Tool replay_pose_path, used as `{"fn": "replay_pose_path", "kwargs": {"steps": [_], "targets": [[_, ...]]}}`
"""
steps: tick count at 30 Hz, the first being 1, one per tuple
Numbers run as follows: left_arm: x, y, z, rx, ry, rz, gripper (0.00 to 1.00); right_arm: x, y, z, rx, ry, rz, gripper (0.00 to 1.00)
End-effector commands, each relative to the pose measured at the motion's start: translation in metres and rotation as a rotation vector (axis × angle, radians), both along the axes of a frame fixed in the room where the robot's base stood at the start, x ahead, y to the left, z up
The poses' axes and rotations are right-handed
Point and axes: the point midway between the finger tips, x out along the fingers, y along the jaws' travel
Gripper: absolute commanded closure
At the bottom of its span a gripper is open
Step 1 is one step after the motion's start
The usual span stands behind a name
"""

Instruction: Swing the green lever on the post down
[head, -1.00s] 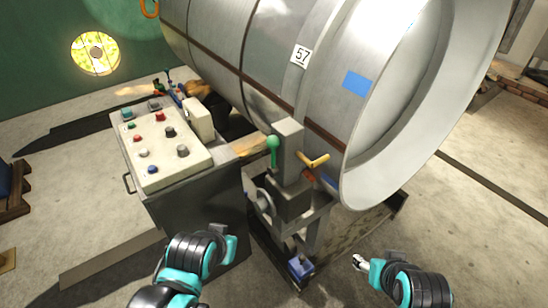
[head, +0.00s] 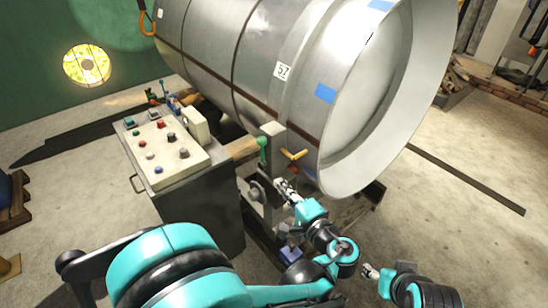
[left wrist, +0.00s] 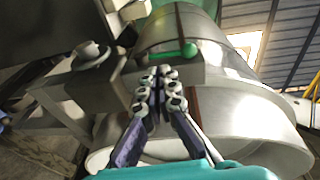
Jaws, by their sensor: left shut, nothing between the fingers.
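The green lever (head: 262,152) stands upright on the left side of the grey post (head: 272,130), its round knob at the top. In the left wrist view the lever (left wrist: 176,54) lies across the picture just beyond my fingertips, its knob to the right. My left gripper (head: 284,187) is in front of the post, below and right of the lever. In the left wrist view my left gripper (left wrist: 160,72) is shut and empty; I cannot tell whether it touches the post. My right gripper (head: 369,271) is low at the right, away from the post; its jaws are too small to read.
A large metal drum (head: 300,55) is behind the post, with a yellow handle (head: 294,155) near the post's right side. A control box (head: 165,148) with several knobs stands to the left. A handwheel (head: 256,190) is below the lever. The floor at right is mostly clear.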

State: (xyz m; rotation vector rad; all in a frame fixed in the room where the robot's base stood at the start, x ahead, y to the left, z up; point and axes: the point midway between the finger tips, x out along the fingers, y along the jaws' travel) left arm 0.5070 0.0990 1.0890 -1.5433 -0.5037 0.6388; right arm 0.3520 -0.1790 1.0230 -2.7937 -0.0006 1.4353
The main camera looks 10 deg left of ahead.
Motion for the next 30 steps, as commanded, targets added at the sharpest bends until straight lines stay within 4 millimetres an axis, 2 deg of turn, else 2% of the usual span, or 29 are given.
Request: {"fn": "replay_pose_path", "kwargs": {"steps": [2, 6, 17, 23, 30], "targets": [[0.000, -0.012, 0.008, 0.040, -0.032, -0.010, 1.00, 0.000, 0.000, 0.005, 0.000, 0.000, 0.000, 0.42], [-0.001, -0.020, 0.014, 0.074, -0.061, -0.014, 1.00, 0.000, 0.000, 0.006, 0.000, 0.000, 0.000, 0.42], [0.000, -0.020, 0.014, 0.077, -0.063, -0.013, 1.00, 0.000, 0.000, 0.005, 0.000, 0.000, 0.000, 0.42], [0.014, -0.005, 0.013, 0.076, -0.063, -0.009, 1.00, 0.000, 0.000, 0.001, 0.000, 0.000, 0.000, 0.42], [0.053, 0.028, 0.012, 0.076, -0.063, -0.008, 1.00, 0.000, 0.000, -0.009, 0.000, 0.000, 0.000, 0.42]]}}
